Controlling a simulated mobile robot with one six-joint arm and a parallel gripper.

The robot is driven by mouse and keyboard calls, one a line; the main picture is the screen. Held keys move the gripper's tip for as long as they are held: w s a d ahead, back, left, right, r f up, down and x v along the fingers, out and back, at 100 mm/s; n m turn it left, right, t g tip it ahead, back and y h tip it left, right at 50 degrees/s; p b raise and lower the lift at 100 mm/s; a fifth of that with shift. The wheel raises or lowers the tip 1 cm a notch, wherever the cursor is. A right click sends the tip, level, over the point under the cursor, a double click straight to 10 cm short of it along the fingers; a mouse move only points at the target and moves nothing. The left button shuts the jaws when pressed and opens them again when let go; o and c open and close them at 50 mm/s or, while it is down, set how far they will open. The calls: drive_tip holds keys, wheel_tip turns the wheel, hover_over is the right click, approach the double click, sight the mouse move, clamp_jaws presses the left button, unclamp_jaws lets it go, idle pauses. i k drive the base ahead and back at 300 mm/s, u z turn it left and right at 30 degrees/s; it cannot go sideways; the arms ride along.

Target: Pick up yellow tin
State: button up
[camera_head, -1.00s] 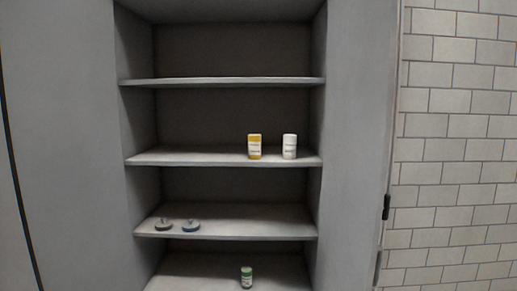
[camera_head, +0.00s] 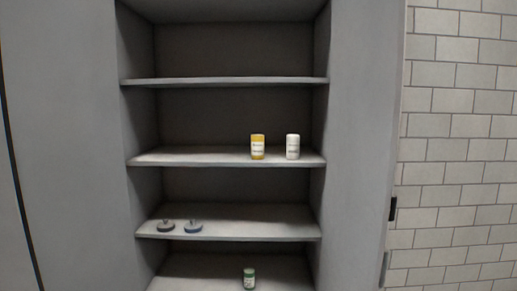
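The yellow tin (camera_head: 257,147) stands upright on a middle shelf (camera_head: 190,158) of a grey cabinet, right of the shelf's centre. It has a pale label across its front. A white tin (camera_head: 292,147) stands upright just to its right, with a small gap between them. My gripper is not in view.
Two small flat dark objects (camera_head: 166,225) (camera_head: 193,226) lie on the shelf below, at the left. A green tin (camera_head: 249,278) stands on the lowest visible shelf. The top shelf (camera_head: 225,81) is empty. A brick wall (camera_head: 460,150) is at the right.

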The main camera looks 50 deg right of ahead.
sight(257, 141)
drive_tip(key=u, duration=0.05)
drive_tip(key=i, duration=1)
drive_tip(key=z, duration=0.05)
